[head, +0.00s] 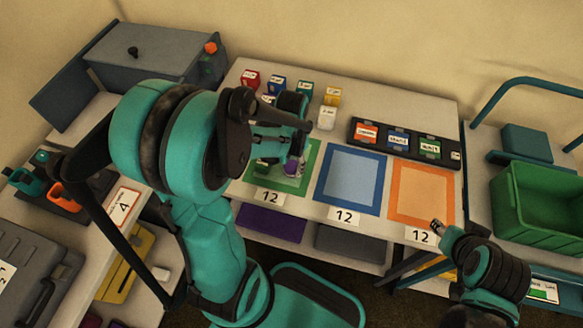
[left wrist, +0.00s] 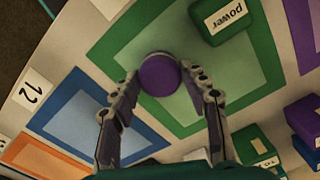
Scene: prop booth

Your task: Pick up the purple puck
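The purple puck (left wrist: 160,74) lies on the green-framed square (left wrist: 110,48) in the left wrist view. In the head view the puck (head: 290,168) is partly hidden by my left gripper (head: 284,160), which is over the green square (head: 300,183). In the left wrist view my left gripper's fingers (left wrist: 160,80) are spread, one tip at each side of the puck, with narrow gaps. I cannot tell how far above the mat the tips are. My right gripper (head: 437,224) is near the table's front edge by the orange square; its finger opening is too small to judge.
A green block labelled "power" (left wrist: 228,20) sits on the green square beside the puck. Blue (head: 350,178) and orange (head: 422,192) squares lie to the right and look empty. Several small boxes (head: 277,84) and a black tray (head: 405,142) stand behind. A green crate (head: 540,210) is far right.

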